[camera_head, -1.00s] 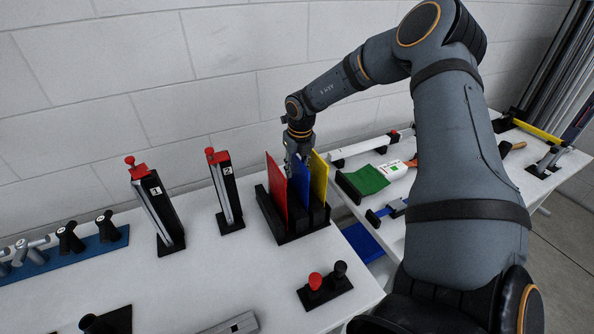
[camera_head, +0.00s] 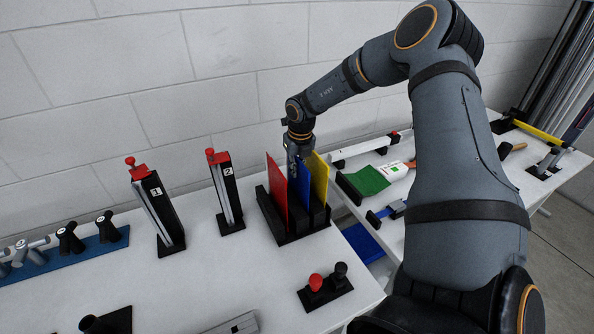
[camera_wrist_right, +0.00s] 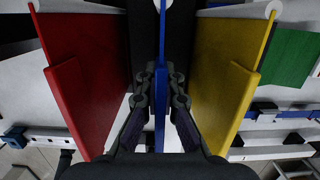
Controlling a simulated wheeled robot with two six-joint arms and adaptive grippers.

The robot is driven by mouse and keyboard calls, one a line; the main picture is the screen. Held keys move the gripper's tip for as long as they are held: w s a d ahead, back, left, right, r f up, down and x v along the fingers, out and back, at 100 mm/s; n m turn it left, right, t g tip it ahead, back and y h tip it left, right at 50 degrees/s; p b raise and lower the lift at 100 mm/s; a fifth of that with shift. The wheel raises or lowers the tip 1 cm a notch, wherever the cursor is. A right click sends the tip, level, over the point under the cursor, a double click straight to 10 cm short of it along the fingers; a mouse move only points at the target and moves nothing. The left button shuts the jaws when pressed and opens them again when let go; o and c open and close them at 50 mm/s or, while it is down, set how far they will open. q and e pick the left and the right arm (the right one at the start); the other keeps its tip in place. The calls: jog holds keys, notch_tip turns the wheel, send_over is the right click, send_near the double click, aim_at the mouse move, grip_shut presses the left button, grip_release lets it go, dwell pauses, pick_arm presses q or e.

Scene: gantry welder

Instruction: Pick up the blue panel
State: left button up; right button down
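The blue panel (camera_head: 304,186) stands upright in a black slotted rack (camera_head: 287,238), between a red panel (camera_head: 277,195) and a yellow panel (camera_head: 319,178). My right gripper (camera_head: 297,172) is at the top of the blue panel, pointing down. In the right wrist view the blue panel (camera_wrist_right: 160,110) shows edge-on between the two fingers of my right gripper (camera_wrist_right: 162,82). The fingers are drawn in close against both of its faces. The red panel (camera_wrist_right: 85,95) and yellow panel (camera_wrist_right: 222,90) stand apart on either side. My left gripper is not in view.
Two black-and-red stands (camera_head: 158,212) (camera_head: 226,192) are left of the rack. A button box (camera_head: 325,288) lies in front of it. A green plate (camera_head: 367,181) is on the neighbouring table to the right. The white wall is close behind.

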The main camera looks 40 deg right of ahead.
notch_tip(320, 180, up, 6)
jog(key=shift+w+r+b, duration=0.1)
jog(key=shift+r+b, duration=0.1)
jog(key=shift+b, duration=0.8)
notch_tip(320, 180, up, 4)
jog(key=shift+f+p, duration=0.25)
jog(key=shift+p, duration=1)
jog(key=shift+r, duration=0.1)
